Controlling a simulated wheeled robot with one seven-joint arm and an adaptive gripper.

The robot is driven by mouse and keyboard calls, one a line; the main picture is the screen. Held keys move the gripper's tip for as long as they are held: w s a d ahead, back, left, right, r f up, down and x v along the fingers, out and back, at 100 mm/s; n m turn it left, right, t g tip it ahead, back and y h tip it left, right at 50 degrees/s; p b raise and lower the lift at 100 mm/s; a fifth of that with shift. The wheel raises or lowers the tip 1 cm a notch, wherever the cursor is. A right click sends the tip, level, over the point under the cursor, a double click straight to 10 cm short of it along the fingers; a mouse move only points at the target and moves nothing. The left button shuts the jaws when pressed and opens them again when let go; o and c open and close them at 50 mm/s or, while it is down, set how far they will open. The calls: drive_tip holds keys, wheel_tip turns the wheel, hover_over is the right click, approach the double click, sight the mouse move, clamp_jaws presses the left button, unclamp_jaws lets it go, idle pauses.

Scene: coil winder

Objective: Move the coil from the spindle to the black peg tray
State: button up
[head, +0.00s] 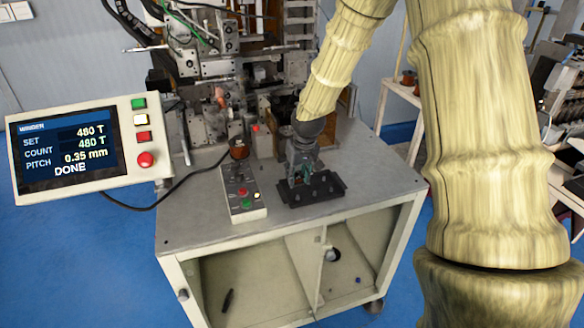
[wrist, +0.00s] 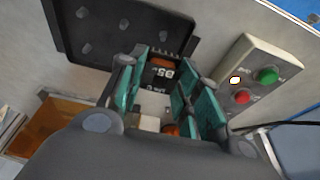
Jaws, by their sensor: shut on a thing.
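My gripper (head: 303,172) points down over the black peg tray (head: 323,193) on the bench top. In the wrist view its teal finger pads (wrist: 165,90) are shut on the coil (wrist: 160,72), a small black part with orange winding, pale markings and a row of pins. The coil is partly hidden between the fingers. The black peg tray also shows in the wrist view (wrist: 62,25), with several short pegs standing in it. The coil is close to the tray's near edge there; I cannot tell whether they touch. I cannot make out the spindle clearly in the winding machine (head: 215,70).
A grey control box (head: 240,190) with coloured buttons stands left of the tray, also in the wrist view (wrist: 250,85). A dark copper-coloured spool (head: 238,148) stands behind it. A screen (head: 75,150) at left reads DONE. The bench top (head: 375,175) is clear right of the tray.

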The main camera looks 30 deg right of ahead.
sight(299, 184)
drive_tip(key=shift+s+f+b, duration=0.3)
drive_tip(key=shift+f+b, duration=0.1)
drive_tip(key=shift+b, duration=0.1)
drive_tip(key=shift+b+x, duration=0.85)
drive_tip(key=shift+x, duration=0.35)
drive_tip(key=shift+s+f+b, duration=0.2)
drive_tip(key=shift+f+b, duration=0.4)
drive_tip(key=shift+f, duration=0.2)
drive_tip(key=shift+s, duration=0.1)
drive_tip(key=shift+f, duration=1.05)
drive_tip(key=o, duration=1)
